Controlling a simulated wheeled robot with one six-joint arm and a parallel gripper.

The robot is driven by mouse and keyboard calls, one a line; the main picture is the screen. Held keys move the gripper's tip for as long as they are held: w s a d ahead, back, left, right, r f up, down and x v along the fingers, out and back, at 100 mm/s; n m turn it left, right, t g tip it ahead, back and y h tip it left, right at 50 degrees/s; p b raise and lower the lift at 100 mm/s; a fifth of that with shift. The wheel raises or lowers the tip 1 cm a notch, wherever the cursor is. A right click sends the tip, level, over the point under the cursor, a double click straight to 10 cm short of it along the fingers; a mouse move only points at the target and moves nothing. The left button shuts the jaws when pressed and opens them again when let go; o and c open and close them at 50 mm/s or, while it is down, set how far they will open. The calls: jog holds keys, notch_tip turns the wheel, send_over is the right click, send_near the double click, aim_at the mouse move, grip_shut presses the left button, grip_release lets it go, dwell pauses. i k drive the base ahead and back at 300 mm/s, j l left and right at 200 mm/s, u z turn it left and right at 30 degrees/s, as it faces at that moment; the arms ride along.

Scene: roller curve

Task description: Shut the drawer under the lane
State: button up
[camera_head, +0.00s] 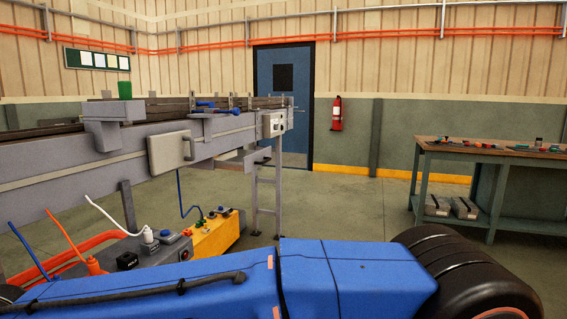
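The grey roller lane (60,172) runs from the left edge toward the middle, raised on legs. A flat grey panel with a handle (171,150) is on its near side. Under the lane's far end a small grey box-like part (258,157) juts out; it may be the drawer, but I cannot tell for certain or see how far it is open. My gripper is not in view. A large blue part with a black cable, which seems to be my arm, crosses the bottom and hides the floor there.
A yellow box (215,236) and a grey box with plugs and cables (135,262) are below the lane. A green workbench (487,152) with tools stands right. Open floor lies between lane and workbench.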

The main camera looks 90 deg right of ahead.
aim_at(246, 161)
jog(key=z, duration=2.75)
